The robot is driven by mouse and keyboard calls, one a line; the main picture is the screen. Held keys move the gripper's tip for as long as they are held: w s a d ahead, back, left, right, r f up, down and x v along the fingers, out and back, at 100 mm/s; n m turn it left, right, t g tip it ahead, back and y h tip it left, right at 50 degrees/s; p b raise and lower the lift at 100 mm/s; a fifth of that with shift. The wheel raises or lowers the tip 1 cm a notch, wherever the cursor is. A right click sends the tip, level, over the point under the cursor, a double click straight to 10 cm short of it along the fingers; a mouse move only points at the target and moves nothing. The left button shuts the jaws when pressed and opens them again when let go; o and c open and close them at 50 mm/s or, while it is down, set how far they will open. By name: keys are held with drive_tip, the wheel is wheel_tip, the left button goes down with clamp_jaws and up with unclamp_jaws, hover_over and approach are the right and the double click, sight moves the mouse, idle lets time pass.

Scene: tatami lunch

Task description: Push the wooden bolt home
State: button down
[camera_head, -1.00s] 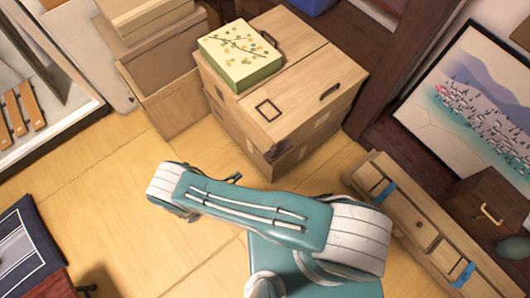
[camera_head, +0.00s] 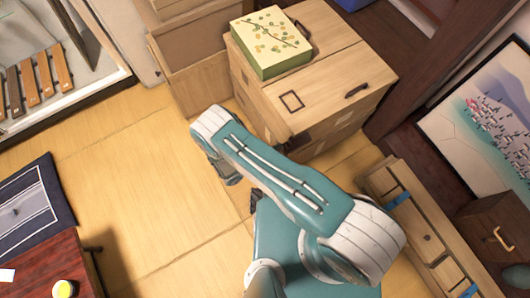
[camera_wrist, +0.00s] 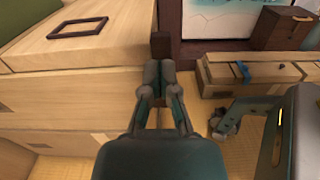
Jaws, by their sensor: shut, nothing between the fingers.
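A dark brown wooden block, which looks like the bolt (camera_wrist: 160,45), stands upright at the near corner of the pale wooden chest (camera_wrist: 60,75) in the wrist view. In the head view the dark piece (camera_head: 298,143) shows at the chest's near corner, partly behind my forearm. My gripper (camera_wrist: 160,70) is shut and empty, its fingertips just in front of the block's lower part. I cannot tell whether they touch it. In the head view my forearm hides the gripper.
A green patterned box (camera_head: 270,42) sits on the chest. A low wooden bench with drawers (camera_head: 415,215) stands at the right, with a dark drawer box (camera_wrist: 283,28) behind it. Open tatami floor (camera_head: 130,185) lies left of my arm. A red table (camera_head: 45,262) is at lower left.

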sight(293, 139)
drive_tip(key=shift+x, duration=1.45)
drive_tip(key=shift+x, duration=2.75)
drive_tip(key=shift+a, duration=0.1)
